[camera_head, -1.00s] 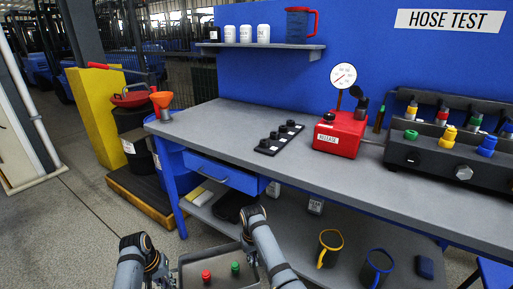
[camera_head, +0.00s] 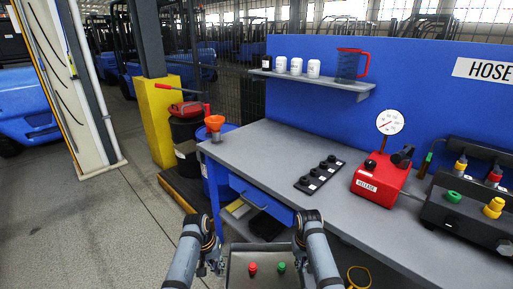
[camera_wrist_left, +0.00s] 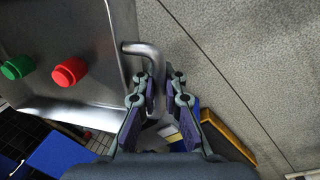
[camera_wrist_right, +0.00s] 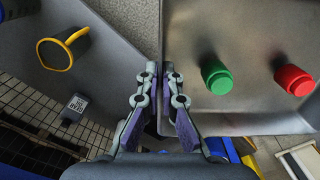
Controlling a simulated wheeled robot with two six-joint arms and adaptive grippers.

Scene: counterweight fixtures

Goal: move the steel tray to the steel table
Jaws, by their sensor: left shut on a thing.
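The steel tray (camera_head: 240,272) is at the bottom of the head view, between my two arms, with a red knob (camera_head: 252,267) and a green knob (camera_head: 281,266) standing in it. My left gripper (camera_wrist_left: 160,80) is shut on the tray's bent tube handle (camera_wrist_left: 142,50). My right gripper (camera_wrist_right: 160,75) is at the tray's opposite edge, its narrowly spaced fingers along the rim; its grip is not clear. A grey-topped workbench (camera_head: 262,150) stands ahead; I cannot tell whether it is the steel table.
Open floor (camera_head: 95,220) lies at the left.

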